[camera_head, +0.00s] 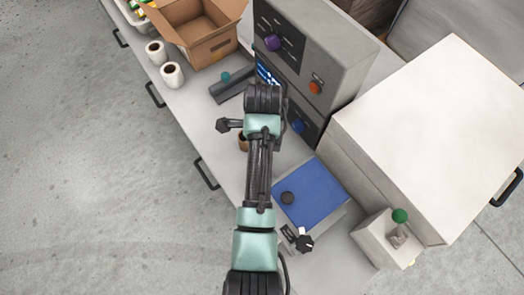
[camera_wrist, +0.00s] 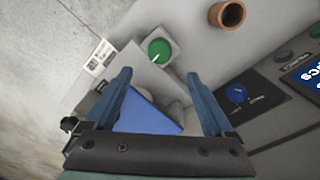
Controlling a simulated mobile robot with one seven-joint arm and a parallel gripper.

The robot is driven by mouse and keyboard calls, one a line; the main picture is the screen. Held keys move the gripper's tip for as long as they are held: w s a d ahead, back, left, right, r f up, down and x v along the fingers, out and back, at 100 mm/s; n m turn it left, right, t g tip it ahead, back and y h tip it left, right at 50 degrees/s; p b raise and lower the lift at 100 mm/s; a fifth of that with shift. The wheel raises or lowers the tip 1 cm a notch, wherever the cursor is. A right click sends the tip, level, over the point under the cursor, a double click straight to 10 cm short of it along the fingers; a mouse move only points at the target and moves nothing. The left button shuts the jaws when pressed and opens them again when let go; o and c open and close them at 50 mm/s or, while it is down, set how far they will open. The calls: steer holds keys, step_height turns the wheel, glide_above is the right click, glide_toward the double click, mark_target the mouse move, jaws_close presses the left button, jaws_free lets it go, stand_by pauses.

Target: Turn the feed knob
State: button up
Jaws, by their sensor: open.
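Several round knobs are in view; no label is readable enough to tell me which is the feed knob. In the head view, a purple knob (camera_head: 272,43), an orange knob (camera_head: 315,87) and a blue knob (camera_head: 297,126) sit on the grey panelled cabinet. The blue knob also shows in the wrist view (camera_wrist: 237,93), right of my gripper. A green knob (camera_wrist: 160,50) with a pale pointer lies just beyond my fingertips. My gripper (camera_wrist: 158,80) is open, its fingers wide apart, touching no knob. In the head view my arm hides its fingertips.
A blue plate (camera_head: 316,190) lies on the bench, also seen between my fingers. A brown cup (camera_wrist: 227,14) stands near the panel.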

steer(key=shift+r, duration=1.5)
steer(key=w+d+r+n+t+b, duration=0.1)
steer(key=w+r+n+t+b, duration=0.2)
steer(key=w+r+n+t, duration=0.7)
steer(key=w+r+n+t+b, duration=0.1)
steer(key=w+r+t, duration=0.2)
steer(key=r, duration=0.8)
steer(key=w+r+n+t+b, duration=0.1)
steer(key=w+r+t, duration=0.15)
steer(key=r, duration=0.85)
steer(key=s+r+n+t+b, duration=0.1)
steer(key=s+r+n+t, duration=0.3)
steer(key=s+r, duration=0.5)
steer(key=s+r+n+t+b, duration=0.1)
steer(key=s+r+n+t, duration=0.3)
steer(key=s+r+t, duration=0.4)
step_height(320, 180, up, 8)
steer(key=shift+s+a+f+n+b, duration=0.1)
steer(key=shift+s+a+n+b, duration=0.2)
steer(key=shift+s+a+b, duration=0.15)
steer(key=shift+t, duration=0.25)
